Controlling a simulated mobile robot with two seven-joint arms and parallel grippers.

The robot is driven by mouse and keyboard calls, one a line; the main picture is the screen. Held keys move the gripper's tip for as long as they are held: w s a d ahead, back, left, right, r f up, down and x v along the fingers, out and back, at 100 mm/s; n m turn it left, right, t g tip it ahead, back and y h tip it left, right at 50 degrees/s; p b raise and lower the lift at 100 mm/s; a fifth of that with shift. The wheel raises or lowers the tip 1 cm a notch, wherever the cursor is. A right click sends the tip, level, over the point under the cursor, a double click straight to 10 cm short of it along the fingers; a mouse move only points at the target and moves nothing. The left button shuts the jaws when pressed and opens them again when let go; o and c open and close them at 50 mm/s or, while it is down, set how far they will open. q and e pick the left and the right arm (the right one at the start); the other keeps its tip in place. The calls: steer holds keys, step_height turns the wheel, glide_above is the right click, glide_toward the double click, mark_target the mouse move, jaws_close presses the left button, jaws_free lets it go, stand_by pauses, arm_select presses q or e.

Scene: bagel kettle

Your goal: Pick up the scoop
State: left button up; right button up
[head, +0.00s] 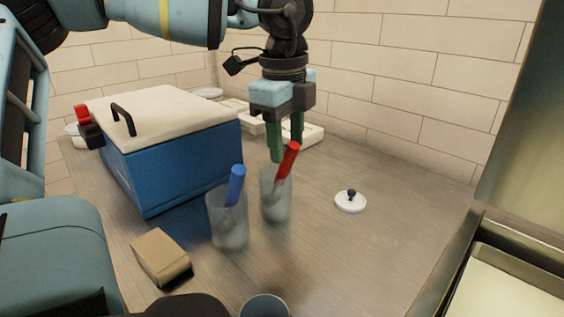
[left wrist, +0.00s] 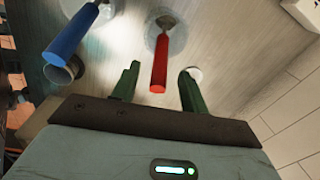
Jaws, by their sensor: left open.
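A red-handled utensil (head: 288,160) leans in a clear glass (head: 276,200); a small metal head shows at its lower end in the left wrist view (left wrist: 165,22). A blue-handled utensil (head: 235,186) leans in a second clear glass (head: 228,225) to its left. I cannot tell for sure which one is the scoop. My left gripper (head: 286,145) points down over the red handle. Its green fingers are open, and in the left wrist view the red handle (left wrist: 160,70) lies between them, with a gap on each side. My right gripper is not in view.
A blue box (head: 175,165) with a white lid (head: 160,110) stands left of the glasses. A tan block (head: 161,257) lies in front. A white lid with a dark knob (head: 350,203) lies to the right. White trays (head: 305,135) are by the wall.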

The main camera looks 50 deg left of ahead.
mark_target(286, 177)
arm_select(q)
step_height(286, 177, down, 5)
steer(key=shift+w+a+r, duration=0.1)
steer(key=shift+w, duration=0.05)
steer(key=shift+f, duration=0.2)
steer(key=shift+s+f, duration=0.1)
steer(key=shift+s, duration=0.1)
steer(key=c, duration=0.9)
